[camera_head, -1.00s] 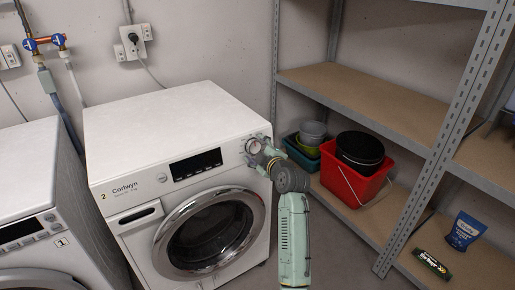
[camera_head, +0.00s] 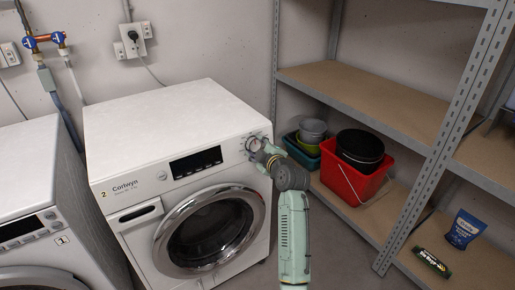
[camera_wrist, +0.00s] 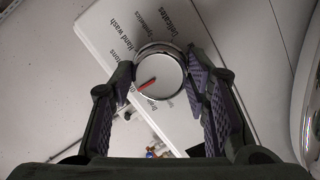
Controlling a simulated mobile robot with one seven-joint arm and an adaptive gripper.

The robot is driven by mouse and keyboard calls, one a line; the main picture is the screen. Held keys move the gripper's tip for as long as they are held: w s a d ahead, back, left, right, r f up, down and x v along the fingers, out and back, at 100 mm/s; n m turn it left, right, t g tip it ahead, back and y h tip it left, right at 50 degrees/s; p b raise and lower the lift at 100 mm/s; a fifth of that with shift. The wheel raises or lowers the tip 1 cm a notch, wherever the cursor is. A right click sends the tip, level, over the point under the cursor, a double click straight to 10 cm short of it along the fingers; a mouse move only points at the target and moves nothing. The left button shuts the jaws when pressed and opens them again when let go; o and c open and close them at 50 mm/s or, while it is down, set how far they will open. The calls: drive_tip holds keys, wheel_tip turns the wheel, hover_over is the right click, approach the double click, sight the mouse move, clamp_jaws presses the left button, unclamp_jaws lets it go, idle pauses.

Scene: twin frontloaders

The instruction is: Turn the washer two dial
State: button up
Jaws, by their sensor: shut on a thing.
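In the head view the dial (camera_head: 253,144) sits at the right end of the front panel, partly behind my gripper (camera_head: 262,152). In the wrist view my gripper (camera_wrist: 160,82) has one finger on each side of the dial and is shut on it. The red mark points to the lower left in that view.
Washer one (camera_head: 30,195) stands at the left with a gap between the machines. A metal shelf (camera_head: 385,105) is at the right, with a red bucket (camera_head: 345,185) and other tubs on its lower board. The round door (camera_head: 210,232) of washer two is closed.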

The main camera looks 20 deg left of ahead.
drive_tip(key=shift+m, duration=0.3)
drive_tip(key=m+g+p, duration=0.1)
drive_tip(key=m+p, duration=0.1)
drive_tip(key=m, duration=0.3)
drive_tip(key=shift+r+m, duration=0.15)
drive_tip(key=shift+m, duration=0.25)
drive_tip(key=m+g+p, duration=0.1)
drive_tip(key=m, duration=0.2)
drive_tip(key=m+p, duration=0.1)
drive_tip(key=m, duration=0.2)
drive_tip(key=shift+g, duration=0.4)
drive_tip(key=m+y+p, duration=0.1)
drive_tip(key=m, duration=0.2)
drive_tip(key=shift+m+g+p, duration=0.3)
drive_tip(key=shift+g+p, duration=0.05)
drive_tip(key=shift+g, duration=0.05)
drive_tip(key=m+p, duration=0.1)
drive_tip(key=m, duration=0.2)
drive_tip(key=shift+y, duration=0.3)
drive_tip(key=m, duration=0.3)
drive_tip(key=shift+g+y, duration=0.3)
drive_tip(key=shift+y, duration=0.1)
drive_tip(key=shift+m+y, duration=0.3)
drive_tip(key=shift+m, duration=1.3)
